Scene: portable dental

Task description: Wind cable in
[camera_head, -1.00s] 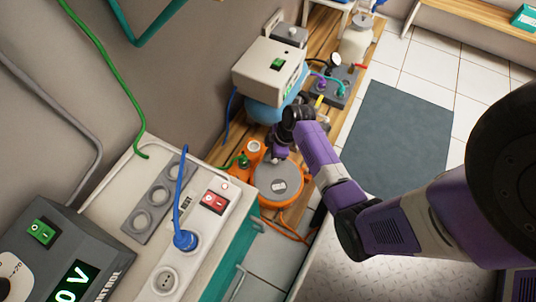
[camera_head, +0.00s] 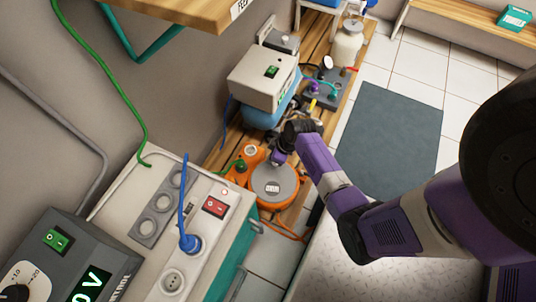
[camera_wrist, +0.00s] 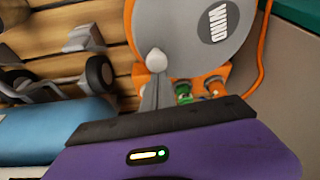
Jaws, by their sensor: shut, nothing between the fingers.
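The orange cable reel (camera_head: 293,205) lies on the wooden bench, with a grey disc (camera_head: 262,183) on its face. In the wrist view the disc (camera_wrist: 185,45) carries a dark oval label reading "WIND" and a pale round knob (camera_wrist: 156,60) near its edge. Orange cable (camera_head: 290,234) trails from the reel; it also runs along the right of the wrist view (camera_wrist: 261,50). My gripper (camera_head: 279,159) is shut and empty at the disc's far edge. In the wrist view its tips (camera_wrist: 155,82) are at the knob; I cannot tell whether they touch it.
A green plug (camera_head: 241,166) sits at the reel's left side. A beige box with a green switch (camera_head: 262,78) stands behind on a blue tank (camera_head: 265,115). The white socket cabinet (camera_head: 205,235) is close in front. A wooden shelf (camera_head: 180,12) overhangs at top. Tiled floor lies right.

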